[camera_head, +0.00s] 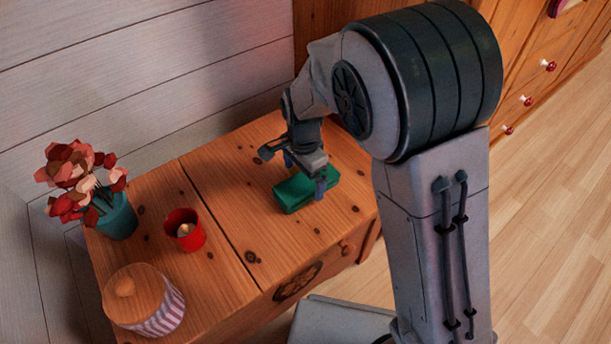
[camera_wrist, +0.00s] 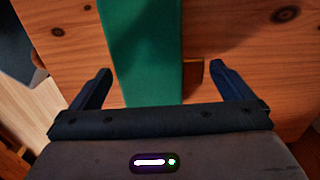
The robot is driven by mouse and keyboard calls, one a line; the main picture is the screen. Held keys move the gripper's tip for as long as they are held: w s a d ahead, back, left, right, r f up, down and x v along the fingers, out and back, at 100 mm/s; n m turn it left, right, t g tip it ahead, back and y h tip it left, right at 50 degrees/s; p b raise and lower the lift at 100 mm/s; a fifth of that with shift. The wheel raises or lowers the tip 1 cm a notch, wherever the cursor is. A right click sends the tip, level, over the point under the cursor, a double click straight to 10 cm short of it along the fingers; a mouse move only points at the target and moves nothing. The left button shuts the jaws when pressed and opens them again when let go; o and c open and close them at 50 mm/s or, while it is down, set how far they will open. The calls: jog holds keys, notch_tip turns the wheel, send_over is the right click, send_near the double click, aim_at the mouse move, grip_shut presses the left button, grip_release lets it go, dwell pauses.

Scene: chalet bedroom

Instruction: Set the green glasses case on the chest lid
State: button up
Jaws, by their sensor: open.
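The green glasses case (camera_head: 296,193) lies on the wooden chest lid (camera_head: 225,197), toward its right part near the front edge. My gripper (camera_head: 305,175) is over the case, with its fingers pointing down. In the wrist view the case (camera_wrist: 145,50) shows as a green block between the two blue fingers of my gripper (camera_wrist: 160,85). The fingers are apart, with a gap on each side of the case. The wood of the lid (camera_wrist: 240,35) shows on both sides of it. Whether the case's underside touches the lid everywhere is hidden.
On the left part of the chest stand a teal pot with red flowers (camera_head: 116,216), a red candle cup (camera_head: 185,231) and a striped jar with a wooden lid (camera_head: 150,305). A plank wall (camera_head: 130,80) is behind. A wooden dresser (camera_head: 540,70) stands at the right.

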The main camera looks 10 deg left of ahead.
notch_tip(320, 180, up, 11)
jog(key=p, duration=0.4)
jog(key=s+d+r+n, duration=0.1)
jog(key=s+d, duration=0.3)
jog(key=d, duration=0.4)
jog(key=s+d+r+n, duration=0.2)
jog(key=s+d+n, duration=0.2)
jog(key=d, duration=0.5)
jog(key=s+d+r+n+t, duration=0.1)
jog(key=s+d+n, duration=0.2)
jog(key=d, duration=0.6)
jog(key=shift+s+d+r, duration=0.15)
jog(key=shift+s+r, duration=0.15)
jog(key=shift+s, duration=0.8)
jog(key=shift+c, duration=0.3)
